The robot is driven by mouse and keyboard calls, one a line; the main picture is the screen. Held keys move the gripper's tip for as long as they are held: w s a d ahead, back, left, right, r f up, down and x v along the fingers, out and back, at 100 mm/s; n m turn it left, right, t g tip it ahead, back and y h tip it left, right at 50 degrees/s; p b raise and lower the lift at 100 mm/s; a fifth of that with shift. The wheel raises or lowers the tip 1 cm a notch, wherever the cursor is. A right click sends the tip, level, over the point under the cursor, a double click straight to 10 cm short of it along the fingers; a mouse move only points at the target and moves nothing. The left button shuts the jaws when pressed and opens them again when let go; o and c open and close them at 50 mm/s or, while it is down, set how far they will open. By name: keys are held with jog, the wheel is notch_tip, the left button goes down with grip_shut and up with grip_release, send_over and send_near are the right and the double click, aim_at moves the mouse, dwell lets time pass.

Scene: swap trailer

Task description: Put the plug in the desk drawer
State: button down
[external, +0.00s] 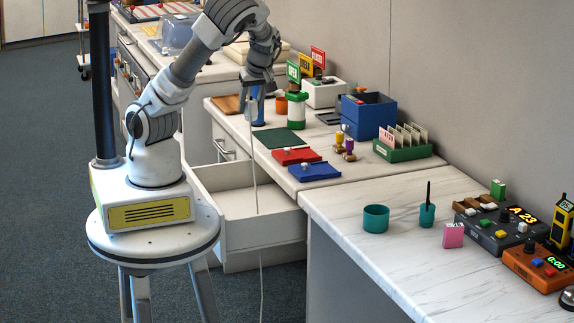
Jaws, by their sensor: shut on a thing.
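My gripper (252,97) is shut on the plug (250,112), which looks small and white under the fingers; its outline is hard to make out. A thin white cord (253,160) hangs from it, down past the open drawer. The desk drawer (263,233) is white, pulled out below the desk top, and looks empty in the part I see. The gripper is above desk height, higher than the drawer. I cannot tell whether the cord runs inside the drawer or over its front; a lower stretch shows beneath the drawer front.
On the desk (232,122) are a dark green mat (280,138), a red tray (297,156), a blue tray (316,171), a blue box (368,117) and a green card holder (403,150). A teal cup (376,219) stands on the nearer counter.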

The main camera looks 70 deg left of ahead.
notch_tip(320, 180, down, 32)
jog(key=b, duration=0.4)
jog(key=shift+s+f, duration=0.1)
jog(key=shift+f, duration=0.05)
dwell(0.4)
jog(key=shift+f+b, duration=0.15)
jog(key=shift+b, duration=0.25)
jog(key=shift+c, duration=1.8)
grip_release()
